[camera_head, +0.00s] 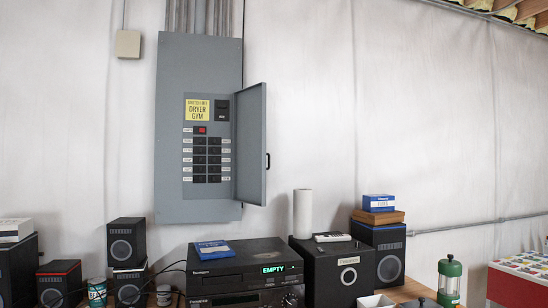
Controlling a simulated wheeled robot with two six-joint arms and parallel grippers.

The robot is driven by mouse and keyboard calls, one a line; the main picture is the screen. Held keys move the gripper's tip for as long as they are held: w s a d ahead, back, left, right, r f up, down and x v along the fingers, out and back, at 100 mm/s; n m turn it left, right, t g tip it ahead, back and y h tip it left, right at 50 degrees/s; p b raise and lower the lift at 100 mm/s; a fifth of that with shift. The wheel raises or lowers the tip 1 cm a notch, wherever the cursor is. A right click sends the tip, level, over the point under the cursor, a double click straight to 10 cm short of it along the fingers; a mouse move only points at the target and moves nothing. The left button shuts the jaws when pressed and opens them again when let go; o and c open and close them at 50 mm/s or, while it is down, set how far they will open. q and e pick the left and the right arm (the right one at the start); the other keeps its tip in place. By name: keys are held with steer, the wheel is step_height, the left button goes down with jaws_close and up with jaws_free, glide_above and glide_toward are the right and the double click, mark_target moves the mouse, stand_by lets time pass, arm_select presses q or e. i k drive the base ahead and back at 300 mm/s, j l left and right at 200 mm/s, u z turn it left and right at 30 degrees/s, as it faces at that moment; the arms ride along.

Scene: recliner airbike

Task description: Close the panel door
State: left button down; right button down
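A grey electrical panel (172,120) is mounted on the white wall, left of the middle of the head view. Its door (251,145) is hinged at the right side of the breaker opening and stands open, swung out from the wall. A small dark handle (267,161) is on the door's free right edge. Inside the opening are rows of black breakers (207,158), one red switch (200,130) and a yellow label (197,110) reading "DRYER GYM". Neither of my grippers is in view.
Below the panel is a cluttered surface with a stereo unit (243,268), speakers (127,242), a black box (333,270) with a white roll (302,213) on it, and a green canister (449,280). The wall right of the door is clear.

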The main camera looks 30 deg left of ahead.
mark_target(249, 104)
steer(key=i+l+z, duration=0.15)
steer(key=z, duration=0.35)
steer(key=i+z, duration=0.2)
steer(key=z, duration=0.25)
steer(key=i, duration=1.15)
steer(key=i+l, duration=0.1)
steer(key=i, duration=1.1)
steer(key=i+u, duration=0.1)
steer(key=i, duration=1.1)
steer(key=u, duration=0.4)
steer(key=i+l+u, duration=0.1)
steer(key=u, duration=0.7)
steer(key=i+l+u, duration=0.1)
steer(key=u, duration=2.5)
